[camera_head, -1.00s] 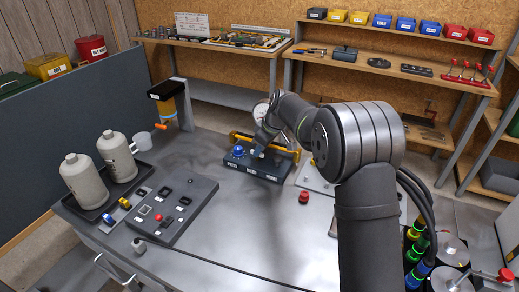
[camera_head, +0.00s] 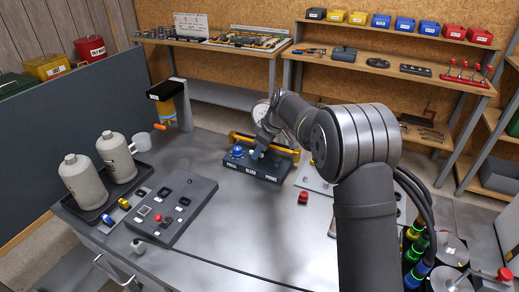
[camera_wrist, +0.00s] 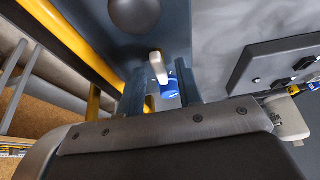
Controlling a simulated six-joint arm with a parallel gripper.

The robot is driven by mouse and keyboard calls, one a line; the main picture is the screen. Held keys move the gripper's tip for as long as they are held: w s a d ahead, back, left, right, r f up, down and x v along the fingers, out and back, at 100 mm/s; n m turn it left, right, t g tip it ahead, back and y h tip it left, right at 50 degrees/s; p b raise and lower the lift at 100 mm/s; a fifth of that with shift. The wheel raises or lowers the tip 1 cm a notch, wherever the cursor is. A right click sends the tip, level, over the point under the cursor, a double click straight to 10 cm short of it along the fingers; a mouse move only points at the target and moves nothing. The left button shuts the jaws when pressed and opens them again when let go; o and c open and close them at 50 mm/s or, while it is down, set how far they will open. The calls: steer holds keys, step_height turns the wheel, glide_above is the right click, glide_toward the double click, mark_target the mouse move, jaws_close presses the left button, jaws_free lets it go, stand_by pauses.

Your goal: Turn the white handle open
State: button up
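The white handle (camera_wrist: 158,66) is a short pale lever in the wrist view, with a blue part (camera_wrist: 170,88) beside its lower end. It stands on a dark blue box, whose labelled front (camera_head: 255,170) shows in the head view. My gripper (camera_wrist: 160,84) has its two fingers apart, one on each side of the handle. I see no clear contact between finger and handle. In the head view my gripper (camera_head: 260,149) reaches down over the box's middle and largely hides the handle.
A blue knob (camera_head: 237,151) sits on the box's left part. A yellow bar (camera_head: 284,149) runs along its back. A round gauge (camera_head: 260,112) stands behind. The table's front middle is clear.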

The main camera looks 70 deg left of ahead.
steer(key=v, duration=1.7)
steer(key=shift+r, duration=0.15)
steer(key=shift+w+d, duration=0.1)
steer(key=shift+d, duration=0.05)
steer(key=x, duration=1.7)
steer(key=shift+a, duration=0.2)
